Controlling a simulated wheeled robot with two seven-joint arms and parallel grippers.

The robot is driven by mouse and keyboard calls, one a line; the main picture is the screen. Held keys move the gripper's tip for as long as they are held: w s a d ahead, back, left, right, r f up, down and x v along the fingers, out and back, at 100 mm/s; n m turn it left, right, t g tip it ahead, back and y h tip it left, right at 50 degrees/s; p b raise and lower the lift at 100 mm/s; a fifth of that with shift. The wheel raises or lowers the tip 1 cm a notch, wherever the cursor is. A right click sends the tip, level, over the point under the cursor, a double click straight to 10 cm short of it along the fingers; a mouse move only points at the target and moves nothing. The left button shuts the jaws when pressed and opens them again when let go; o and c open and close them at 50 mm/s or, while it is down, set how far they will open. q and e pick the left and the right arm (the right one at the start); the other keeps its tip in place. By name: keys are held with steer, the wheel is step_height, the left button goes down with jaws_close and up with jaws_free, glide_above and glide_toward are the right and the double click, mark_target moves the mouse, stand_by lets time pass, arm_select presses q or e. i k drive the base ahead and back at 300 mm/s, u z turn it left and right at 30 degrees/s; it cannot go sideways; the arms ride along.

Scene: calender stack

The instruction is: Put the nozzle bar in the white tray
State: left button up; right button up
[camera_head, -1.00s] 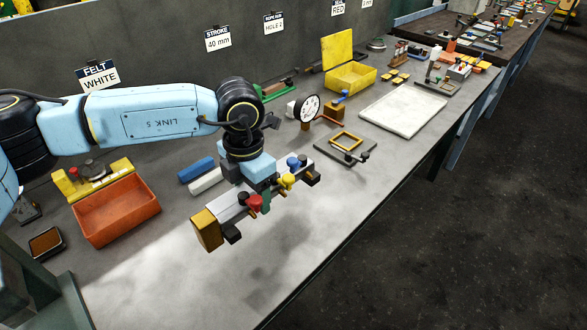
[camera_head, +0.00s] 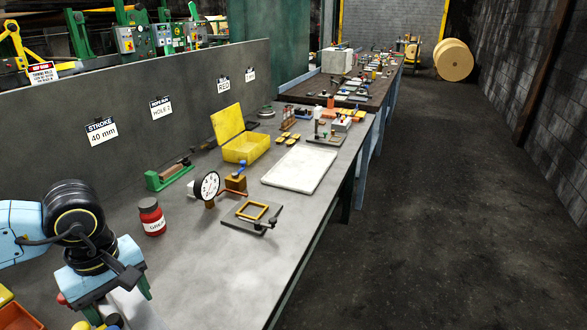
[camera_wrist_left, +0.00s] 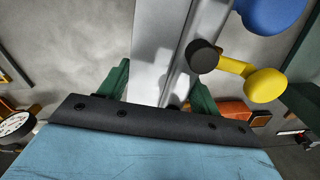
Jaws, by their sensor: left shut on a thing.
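The nozzle bar (camera_wrist_left: 163,45) is a pale metal bar with blue, yellow and dark knobs, seen close up in the wrist view. My left gripper (camera_wrist_left: 160,88) is shut on it, with a green finger on each side. In the head view my left gripper (camera_head: 117,298) is at the lower left, and most of the bar is cut off by the bottom edge or hidden. The white tray (camera_head: 301,166) is a shallow, empty rectangle farther along the bench, up and right of the gripper and well apart from it. My right gripper is not in view.
A red jar (camera_head: 151,217), a dial gauge (camera_head: 207,186) and a dark plate with a yellow frame (camera_head: 252,216) stand between gripper and tray. An open yellow box (camera_head: 245,148) is left of the tray. Bare bench lies in front, with its edge to the right.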

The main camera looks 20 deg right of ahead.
mark_target(314, 170)
steer(key=z, duration=0.2)
steer(key=i, duration=0.3)
steer(key=z, duration=1)
steer(key=i, duration=1.6)
steer(key=u, duration=0.1)
